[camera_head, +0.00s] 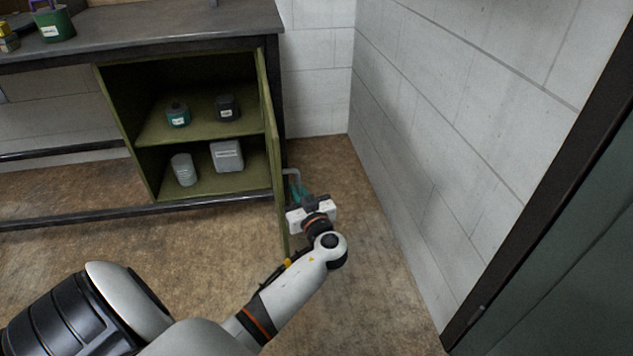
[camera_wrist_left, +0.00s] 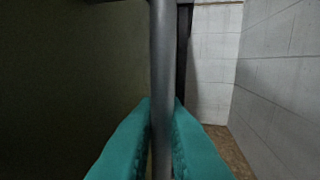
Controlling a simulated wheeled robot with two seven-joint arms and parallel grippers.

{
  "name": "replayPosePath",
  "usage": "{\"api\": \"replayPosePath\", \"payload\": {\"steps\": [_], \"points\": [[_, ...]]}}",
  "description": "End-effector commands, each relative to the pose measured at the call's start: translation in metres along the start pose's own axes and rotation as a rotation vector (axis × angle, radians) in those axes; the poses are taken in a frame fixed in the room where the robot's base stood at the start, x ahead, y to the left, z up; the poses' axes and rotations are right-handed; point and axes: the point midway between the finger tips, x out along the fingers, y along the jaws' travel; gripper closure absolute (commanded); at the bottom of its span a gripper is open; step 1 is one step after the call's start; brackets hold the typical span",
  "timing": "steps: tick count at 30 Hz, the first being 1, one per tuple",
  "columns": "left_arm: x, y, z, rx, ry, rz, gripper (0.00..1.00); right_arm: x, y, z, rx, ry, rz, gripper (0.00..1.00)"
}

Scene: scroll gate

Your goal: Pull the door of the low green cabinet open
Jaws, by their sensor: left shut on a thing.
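The low green cabinet (camera_head: 125,128) stands under the workbench in the head view, its front open and its two shelves showing. Its door (camera_head: 270,145) stands swung out on the cabinet's right side, seen nearly edge-on. A grey bar handle (camera_head: 292,172) is on the door's right-hand face. My left gripper (camera_head: 298,192) is at this handle, to the right of the door. In the left wrist view, its teal fingers (camera_wrist_left: 163,125) are shut on the upright handle bar (camera_wrist_left: 162,65), with the dark green door face (camera_wrist_left: 70,80) to the left. My right gripper is not in view.
Several containers, such as a white canister (camera_head: 227,156) and a grey jar (camera_head: 184,170), stand on the cabinet shelves. A workbench (camera_head: 150,32) is above. A white block wall (camera_head: 440,120) rises to the right, with open brown floor (camera_head: 365,230) between.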

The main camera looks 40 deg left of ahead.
Motion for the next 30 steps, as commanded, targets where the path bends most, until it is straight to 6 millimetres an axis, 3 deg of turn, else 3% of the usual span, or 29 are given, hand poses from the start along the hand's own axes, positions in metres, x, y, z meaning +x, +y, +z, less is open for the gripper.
{"api": "replayPosePath", "payload": {"steps": [1,6,16,17,20,30], "points": [[0.001,0.01,-0.002,0.004,0.004,-0.013,1.0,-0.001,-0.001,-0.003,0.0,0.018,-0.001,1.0],[0.002,0.022,-0.001,0.002,0.003,-0.047,1.0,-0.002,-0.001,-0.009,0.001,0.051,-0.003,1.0],[0.001,0.023,0.0,0.001,0.003,-0.052,1.0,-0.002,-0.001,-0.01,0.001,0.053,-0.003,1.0],[0.001,0.023,0.0,0.001,0.003,-0.052,0.84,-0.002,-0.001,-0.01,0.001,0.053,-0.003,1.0],[0.001,0.022,0.0,0.001,0.002,-0.052,0.69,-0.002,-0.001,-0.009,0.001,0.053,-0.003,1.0],[-0.002,0.022,0.001,0.0,0.001,-0.052,0.69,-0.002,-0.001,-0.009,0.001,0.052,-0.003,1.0]]}}
